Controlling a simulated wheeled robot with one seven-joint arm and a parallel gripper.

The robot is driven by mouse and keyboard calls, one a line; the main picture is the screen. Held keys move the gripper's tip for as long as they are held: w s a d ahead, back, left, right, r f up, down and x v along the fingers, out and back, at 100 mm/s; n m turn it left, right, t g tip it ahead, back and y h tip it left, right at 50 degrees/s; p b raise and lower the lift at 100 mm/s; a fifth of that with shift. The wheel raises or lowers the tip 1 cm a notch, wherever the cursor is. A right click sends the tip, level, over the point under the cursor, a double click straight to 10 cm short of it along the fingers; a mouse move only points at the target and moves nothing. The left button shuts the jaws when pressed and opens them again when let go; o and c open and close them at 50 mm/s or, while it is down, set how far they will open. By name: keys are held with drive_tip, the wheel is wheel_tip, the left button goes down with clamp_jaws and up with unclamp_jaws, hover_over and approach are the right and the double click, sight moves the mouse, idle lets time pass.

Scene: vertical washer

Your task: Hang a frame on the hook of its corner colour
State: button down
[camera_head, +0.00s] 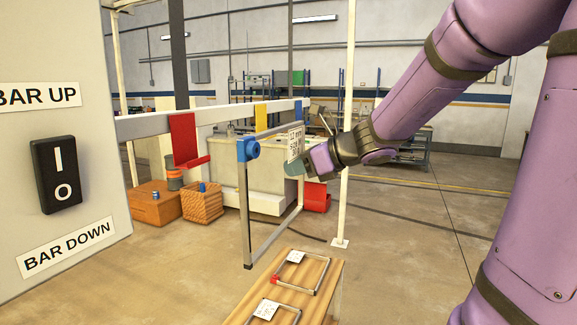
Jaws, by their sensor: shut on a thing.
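My gripper (294,167) is shut on a grey rectangular frame (245,212) with a blue corner (248,150) and a white label. The frame hangs upright in the air, its blue corner at the upper left. The fingers are partly hidden at the label. A white bar (217,117) carries a red hook (184,140), a yellow hook (261,117) and a blue hook (299,108). The held frame appears in front of and below the bar; whether it touches any hook cannot be told.
A wooden table (249,296) bears a frame with a red corner (275,279) and another frame (296,312), its corner colour unclear. A panel at left has a bar up/down switch (55,175). Wooden crates (153,206) and a pale post (347,170) stand beyond.

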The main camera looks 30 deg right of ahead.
drive_tip(key=s+d, duration=0.4)
drive_tip(key=s, duration=0.2)
drive_tip(key=shift+d, duration=0.25)
idle(0.6)
idle(0.4)
